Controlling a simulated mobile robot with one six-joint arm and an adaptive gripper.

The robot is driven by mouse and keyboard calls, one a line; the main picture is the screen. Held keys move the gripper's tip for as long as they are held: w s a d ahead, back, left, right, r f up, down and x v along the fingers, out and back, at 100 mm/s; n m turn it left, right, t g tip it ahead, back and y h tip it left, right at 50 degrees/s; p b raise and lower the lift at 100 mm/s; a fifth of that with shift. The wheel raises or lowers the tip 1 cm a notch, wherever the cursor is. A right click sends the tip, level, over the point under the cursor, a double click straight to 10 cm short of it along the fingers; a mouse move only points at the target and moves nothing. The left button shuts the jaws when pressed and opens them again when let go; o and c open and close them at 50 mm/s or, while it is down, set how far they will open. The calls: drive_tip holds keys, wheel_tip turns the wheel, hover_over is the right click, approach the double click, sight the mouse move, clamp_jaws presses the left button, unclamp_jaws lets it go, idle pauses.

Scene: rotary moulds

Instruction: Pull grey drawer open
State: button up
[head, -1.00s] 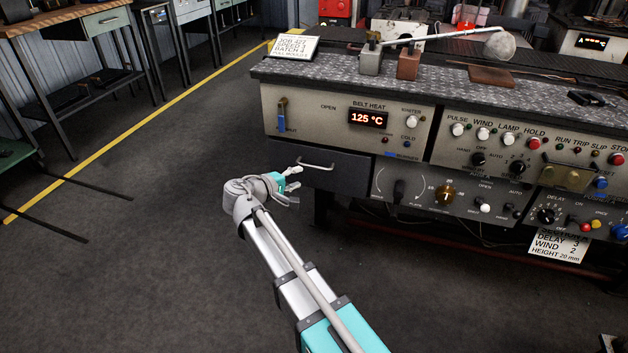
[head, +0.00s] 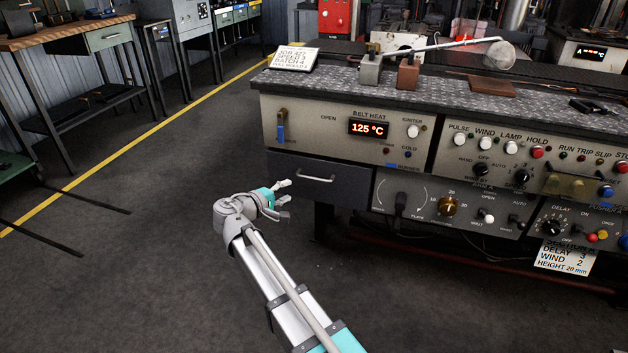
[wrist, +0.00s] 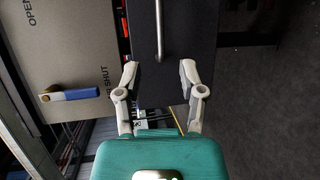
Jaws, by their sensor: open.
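The grey drawer (head: 345,190) is a dark front below the belt heat panel, with a light bar handle (head: 316,179). My gripper (head: 284,191) is open and empty, just left of and a little below the handle in that view. In the wrist view the drawer front (wrist: 190,30) fills the top middle, and its handle (wrist: 160,30) runs lengthwise. My fingertips (wrist: 159,70) are spread to either side of the handle's near end, not closed on it. A narrow gap with red bits shows beside the drawer front. I cannot tell how far out the drawer stands.
The panel with a blue-handled lever (wrist: 75,95) is close to my gripper's left in the wrist view. More control panels (head: 480,150) lie to the right in the head view. A workbench (head: 70,35) stands far left. The floor (head: 150,260) left of my arm is clear.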

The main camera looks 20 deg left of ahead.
sight(313, 179)
drive_tip(key=b+x, duration=0.2)
drive_tip(key=x, duration=1)
drive_tip(key=shift+w+d, duration=0.1)
drive_tip(key=shift+w, duration=0.1)
clamp_jaws()
